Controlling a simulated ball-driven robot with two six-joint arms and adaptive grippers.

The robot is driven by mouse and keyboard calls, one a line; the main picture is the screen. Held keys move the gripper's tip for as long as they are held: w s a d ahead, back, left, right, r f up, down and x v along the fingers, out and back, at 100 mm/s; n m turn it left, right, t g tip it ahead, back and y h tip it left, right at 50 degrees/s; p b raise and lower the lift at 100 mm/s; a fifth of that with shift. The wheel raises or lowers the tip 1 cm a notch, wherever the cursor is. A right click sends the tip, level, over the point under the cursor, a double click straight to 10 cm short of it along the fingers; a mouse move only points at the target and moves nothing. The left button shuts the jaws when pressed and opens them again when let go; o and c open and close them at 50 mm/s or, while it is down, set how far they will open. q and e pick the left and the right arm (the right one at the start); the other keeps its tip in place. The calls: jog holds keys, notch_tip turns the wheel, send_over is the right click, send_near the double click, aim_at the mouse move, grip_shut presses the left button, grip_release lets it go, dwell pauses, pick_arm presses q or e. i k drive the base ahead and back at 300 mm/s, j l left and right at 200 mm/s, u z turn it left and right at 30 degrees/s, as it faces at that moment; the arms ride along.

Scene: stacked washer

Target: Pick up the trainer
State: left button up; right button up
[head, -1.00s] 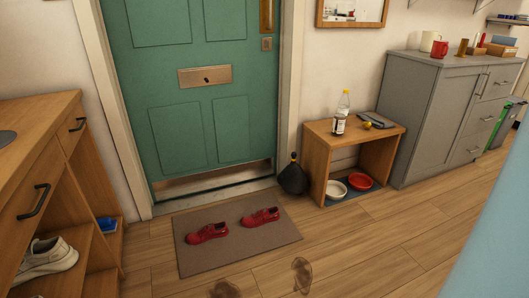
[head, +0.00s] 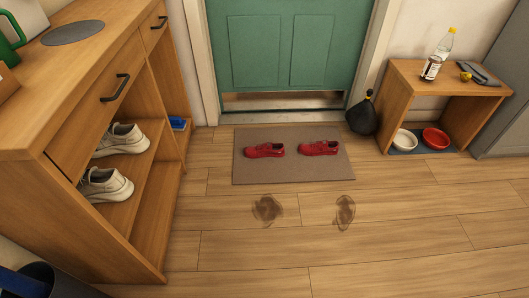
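Two pale trainers stand in the wooden shoe cabinet at the left: an upper one (head: 122,140) and a lower one (head: 105,185), each partly hidden by the cabinet. Neither of my grippers is in view.
The doormat (head: 295,175) lies before the door (head: 290,50). Dark footprint marks (head: 268,210) stain the floor. The shoe cabinet (head: 155,215) blocks the left. A black bag (head: 362,116) and a low bench (head: 402,95) with bowls stand at the right. The central floor is clear.

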aim_at(267, 149)
jog(key=i+u, duration=0.1)
jog(key=i, duration=0.35)
jog(key=i+l+u, duration=0.15)
jog(key=i, duration=0.3)
jog(key=i+l+u, duration=0.1)
jog(key=i, duration=0.3)
jog(key=i+l+u, duration=0.15)
jog(key=i, duration=0.3)
jog(key=i+l+u, duration=0.1)
jog(key=i+l, duration=0.2)
jog(key=i, duration=0.1)
